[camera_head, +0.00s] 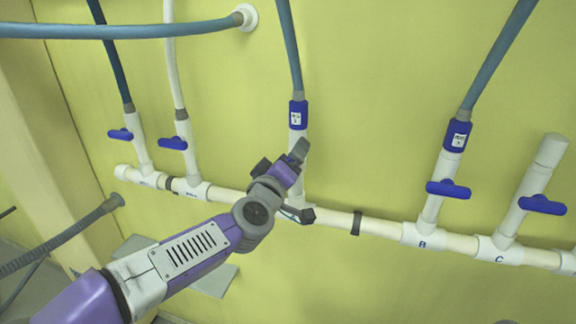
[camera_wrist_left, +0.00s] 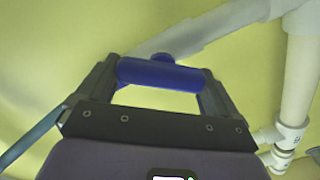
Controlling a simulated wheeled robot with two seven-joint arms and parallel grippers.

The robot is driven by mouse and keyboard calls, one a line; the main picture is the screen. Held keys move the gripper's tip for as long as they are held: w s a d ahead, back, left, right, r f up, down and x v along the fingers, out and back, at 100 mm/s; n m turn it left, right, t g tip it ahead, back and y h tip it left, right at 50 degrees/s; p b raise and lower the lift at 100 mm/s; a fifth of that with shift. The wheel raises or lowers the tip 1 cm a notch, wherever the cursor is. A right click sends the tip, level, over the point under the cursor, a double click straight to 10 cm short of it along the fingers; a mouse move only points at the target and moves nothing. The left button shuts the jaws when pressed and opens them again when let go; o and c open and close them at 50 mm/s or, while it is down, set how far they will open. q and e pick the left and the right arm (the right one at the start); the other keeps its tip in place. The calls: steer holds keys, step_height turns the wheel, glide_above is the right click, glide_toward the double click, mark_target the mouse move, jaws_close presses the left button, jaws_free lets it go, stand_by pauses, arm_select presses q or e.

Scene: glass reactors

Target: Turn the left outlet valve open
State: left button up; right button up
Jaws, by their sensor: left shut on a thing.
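My left gripper (camera_head: 301,182) reaches the third white pipe branch from the left, below its blue hose coupling (camera_head: 298,115). In the left wrist view my gripper (camera_wrist_left: 160,74) is shut on a blue valve handle (camera_wrist_left: 160,73), which lies crosswise between the two fingers. A white pipe (camera_wrist_left: 220,22) runs behind the handle. In the head view my gripper and wrist hide this handle and part of the branch. My right gripper is in neither view.
Two blue valve handles (camera_head: 121,134) (camera_head: 173,143) are on the left branches, and two (camera_head: 448,189) (camera_head: 542,204) on branches B and C. A white manifold pipe (camera_head: 385,228) runs along the yellow wall (camera_head: 375,90). A blue hose (camera_head: 120,30) crosses the upper left.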

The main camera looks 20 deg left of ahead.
arm_select(q)
steer(key=n, duration=0.1)
steer(key=n+b, duration=0.1)
steer(key=n, duration=0.1)
steer(key=shift+f+n, duration=0.25)
steer(key=shift+n, duration=0.05)
steer(key=shift+a+n+b, duration=0.1)
steer(key=shift+n+b, duration=0.7)
steer(key=shift+n, duration=0.8)
steer(key=o, duration=0.7)
steer(key=shift+s, duration=0.1)
steer(key=s, duration=0.7)
steer(key=shift+s+a, duration=0.1)
steer(key=shift+s, duration=0.1)
steer(key=shift+f, duration=0.1)
